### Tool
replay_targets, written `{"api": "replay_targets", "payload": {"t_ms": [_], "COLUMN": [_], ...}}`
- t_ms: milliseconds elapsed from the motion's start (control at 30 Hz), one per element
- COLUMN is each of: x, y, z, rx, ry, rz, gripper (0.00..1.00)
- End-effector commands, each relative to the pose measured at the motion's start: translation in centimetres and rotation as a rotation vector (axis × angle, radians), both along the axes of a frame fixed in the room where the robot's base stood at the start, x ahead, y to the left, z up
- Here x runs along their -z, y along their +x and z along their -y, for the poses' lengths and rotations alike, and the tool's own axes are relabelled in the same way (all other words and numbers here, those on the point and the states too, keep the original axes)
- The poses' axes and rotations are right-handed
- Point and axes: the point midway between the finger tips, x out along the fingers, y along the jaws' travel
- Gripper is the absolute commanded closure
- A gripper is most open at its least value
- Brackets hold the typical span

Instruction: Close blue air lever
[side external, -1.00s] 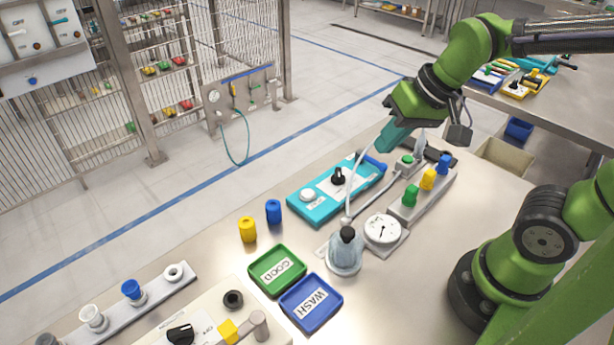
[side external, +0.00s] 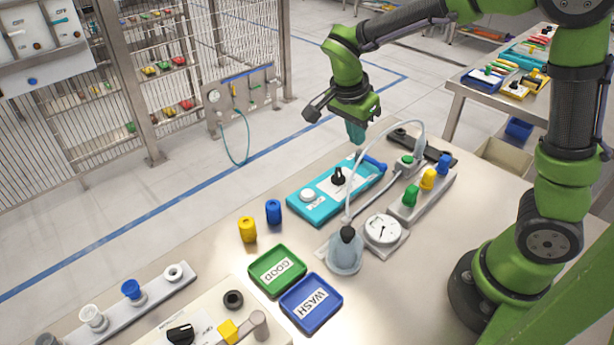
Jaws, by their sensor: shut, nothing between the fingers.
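A teal control box (side external: 312,207) sits on the steel table, with a white round button and a black knob (side external: 338,176) on top. A blue lever-like handle (side external: 374,163) lies at its far right end; I take it to be the air lever, but its exact position is hard to read. My gripper (side external: 357,136) points down above the far end of the box, close to the blue handle in the picture. It is shut and empty. Whether it touches the handle or box cannot be told; it appears apart.
A flask (side external: 345,254) with a pale tube and a gauge (side external: 382,230) stand in front of the box. A grey block with green, yellow and blue knobs (side external: 428,179) is to the right. Green (side external: 256,279) and blue (side external: 289,304) trays lie nearer. Yellow and blue cylinders stand left.

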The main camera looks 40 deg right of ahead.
Motion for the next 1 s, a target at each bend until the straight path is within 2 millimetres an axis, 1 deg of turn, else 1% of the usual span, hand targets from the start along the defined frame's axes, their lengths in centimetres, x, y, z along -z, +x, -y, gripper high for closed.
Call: {"api": "replay_targets", "payload": {"t_ms": [267,367,433,567,800,900,1000], "x": [0.0,0.4,1.0,3.1,8.2,10.0,10.0], "y": [0.0,0.0,-0.1,-0.1,-0.1,-0.2,-0.1], "z": [0.0,0.1,0.3,1.0,2.5,3.1,4.9], "rx": [0.001,0.0,0.001,0.001,0.001,0.001,0.004], "ry": [0.002,0.002,0.002,0.001,0.001,0.002,0.003], "rz": [0.0,-0.001,-0.002,-0.005,-0.006,-0.006,-0.001], "gripper": [1.0,1.0,1.0,1.0,1.0,1.0,1.0]}}
